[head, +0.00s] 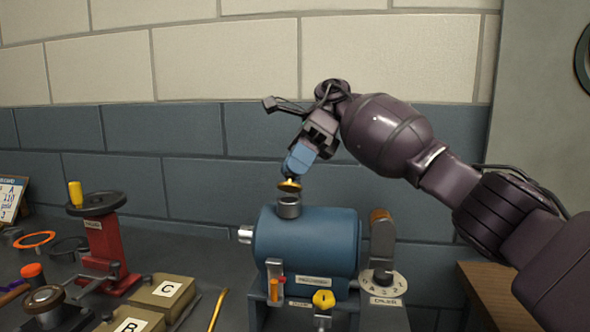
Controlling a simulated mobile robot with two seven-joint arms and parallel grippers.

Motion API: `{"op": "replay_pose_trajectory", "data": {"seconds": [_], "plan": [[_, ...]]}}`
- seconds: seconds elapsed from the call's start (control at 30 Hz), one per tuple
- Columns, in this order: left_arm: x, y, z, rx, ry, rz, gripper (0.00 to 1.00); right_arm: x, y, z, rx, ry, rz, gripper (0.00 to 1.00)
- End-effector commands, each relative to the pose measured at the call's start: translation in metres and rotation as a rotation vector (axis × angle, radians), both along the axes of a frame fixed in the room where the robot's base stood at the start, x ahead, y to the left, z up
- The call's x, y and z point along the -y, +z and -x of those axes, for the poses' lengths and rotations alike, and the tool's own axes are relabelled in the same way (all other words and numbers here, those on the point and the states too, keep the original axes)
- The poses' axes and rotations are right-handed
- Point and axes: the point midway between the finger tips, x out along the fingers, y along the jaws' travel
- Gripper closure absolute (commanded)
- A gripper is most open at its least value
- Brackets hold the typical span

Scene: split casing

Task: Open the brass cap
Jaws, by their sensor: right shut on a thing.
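The brass cap (289,187) shows as a small yellow disc at the grey neck (289,208) on top of the blue casing (312,243). The cap looks slightly tilted and sits just over the neck's dark mouth. I cannot tell whether it still touches the rim. My right gripper (293,175) comes down from above with its blue fingers shut on the cap. The fingers hide the cap's upper part. My left gripper is not in view.
A dial with a brown-topped lever (382,245) stands right of the casing. A yellow knob (323,299) is in front. At left are a red stand with a handwheel (97,205) and boxes labelled C (167,292) and B (130,323). A brick wall is behind.

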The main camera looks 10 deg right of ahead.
Motion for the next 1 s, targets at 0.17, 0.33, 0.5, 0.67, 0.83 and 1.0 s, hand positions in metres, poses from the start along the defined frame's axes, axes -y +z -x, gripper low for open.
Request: {"op": "replay_pose_trajectory", "data": {"seconds": [0.17,0.33,0.5,0.67,0.83,1.0], "plan": [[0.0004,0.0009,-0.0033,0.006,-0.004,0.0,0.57,0.0002,0.0014,-0.0007,-0.012,-0.001,-0.006,1.0],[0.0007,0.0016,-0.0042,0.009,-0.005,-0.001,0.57,0.0003,0.0019,-0.0005,-0.012,-0.002,-0.005,1.0],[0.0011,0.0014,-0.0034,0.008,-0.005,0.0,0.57,0.0003,0.0021,-0.0005,-0.011,-0.002,-0.006,0.73],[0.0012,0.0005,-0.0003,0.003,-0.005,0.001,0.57,0.0003,0.0016,-0.0004,-0.012,-0.001,-0.005,0.53],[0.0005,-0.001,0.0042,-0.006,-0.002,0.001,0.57,0.0002,0.0009,-0.0006,-0.012,-0.001,-0.005,0.53],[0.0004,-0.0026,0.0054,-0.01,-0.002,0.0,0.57,0.001,0.0016,-0.0019,-0.012,-0.001,-0.002,0.53]]}}
